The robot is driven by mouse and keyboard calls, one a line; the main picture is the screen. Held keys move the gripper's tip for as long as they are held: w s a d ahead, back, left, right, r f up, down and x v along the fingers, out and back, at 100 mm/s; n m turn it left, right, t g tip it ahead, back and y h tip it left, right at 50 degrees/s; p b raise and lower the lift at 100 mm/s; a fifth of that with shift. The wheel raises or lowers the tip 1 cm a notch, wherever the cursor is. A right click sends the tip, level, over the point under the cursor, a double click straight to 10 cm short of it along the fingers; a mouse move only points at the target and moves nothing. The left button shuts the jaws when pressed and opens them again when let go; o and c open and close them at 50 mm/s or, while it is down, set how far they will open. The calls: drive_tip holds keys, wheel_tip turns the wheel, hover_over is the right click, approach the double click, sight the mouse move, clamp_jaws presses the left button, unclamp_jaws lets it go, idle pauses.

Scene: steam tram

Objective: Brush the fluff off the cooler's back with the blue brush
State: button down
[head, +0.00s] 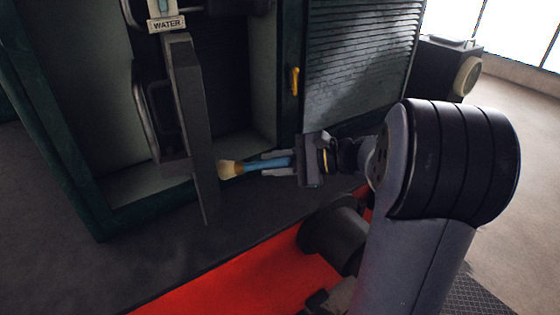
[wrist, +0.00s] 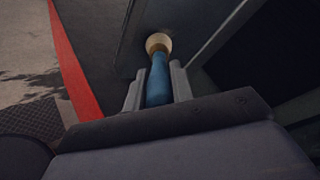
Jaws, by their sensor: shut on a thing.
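My gripper (head: 277,164) is shut on the blue handle of the brush (head: 252,165) and holds it nearly level, pale bristles pointing left. In the wrist view the brush (wrist: 158,84) stands out straight between the two fingers of my gripper (wrist: 158,78). I take the upright dark grey slab (head: 190,115) in front of the open cabinet for the cooler. The bristles are at its right-hand face, low down, and in the wrist view they seem to meet a flat grey face (wrist: 130,48); light contact or a small gap I cannot tell. I can make out no fluff.
The green cabinet (head: 262,75) stands open behind the slab, with a WATER label (head: 167,24) above. A louvred panel (head: 355,60) and a yellow handle (head: 294,80) are to the right. A round lamp (head: 467,77) is farther right. Dark floor lies below the slab.

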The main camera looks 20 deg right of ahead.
drive_tip(key=shift+s, duration=0.25)
drive_tip(key=shift+s+d+r, duration=0.15)
drive_tip(key=shift+a, duration=0.25)
idle(0.3)
drive_tip(key=shift+w, duration=0.25)
drive_tip(key=shift+s, duration=0.15)
idle(2.3)
